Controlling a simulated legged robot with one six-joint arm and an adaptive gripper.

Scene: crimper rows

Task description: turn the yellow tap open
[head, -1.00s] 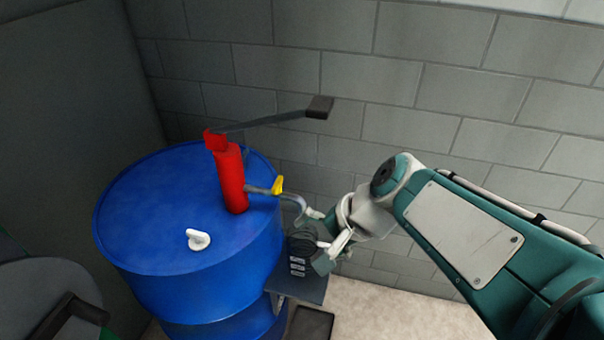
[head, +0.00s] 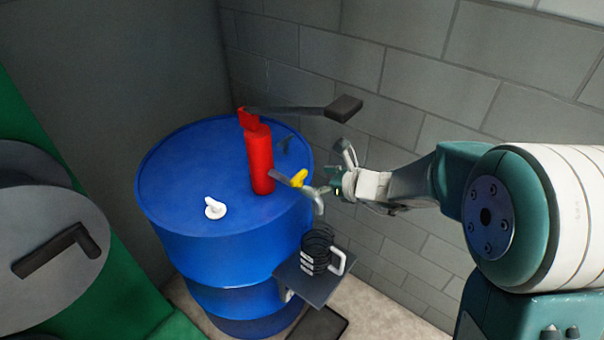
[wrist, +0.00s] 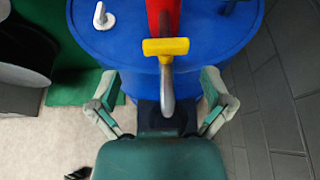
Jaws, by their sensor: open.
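The yellow tap handle (head: 299,178) sits on a grey spout that comes out of the red pump (head: 260,160) on top of the blue drum (head: 180,225). In the wrist view the yellow handle (wrist: 166,47) lies crosswise above the curved spout (wrist: 167,85), in the upper middle. My gripper (head: 340,170) is just right of the handle in the head view. In the wrist view my gripper (wrist: 164,100) has its fingers spread wide on both sides, with the spout between them and the handle beyond. It is open and holds nothing.
A black mug (head: 318,250) with a pale handle stands on a small grey shelf (head: 310,277) below the spout. A white cap (head: 214,208) is on the drum top. The pump's dark lever (head: 300,112) reaches right overhead. A brick wall (head: 410,90) is behind.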

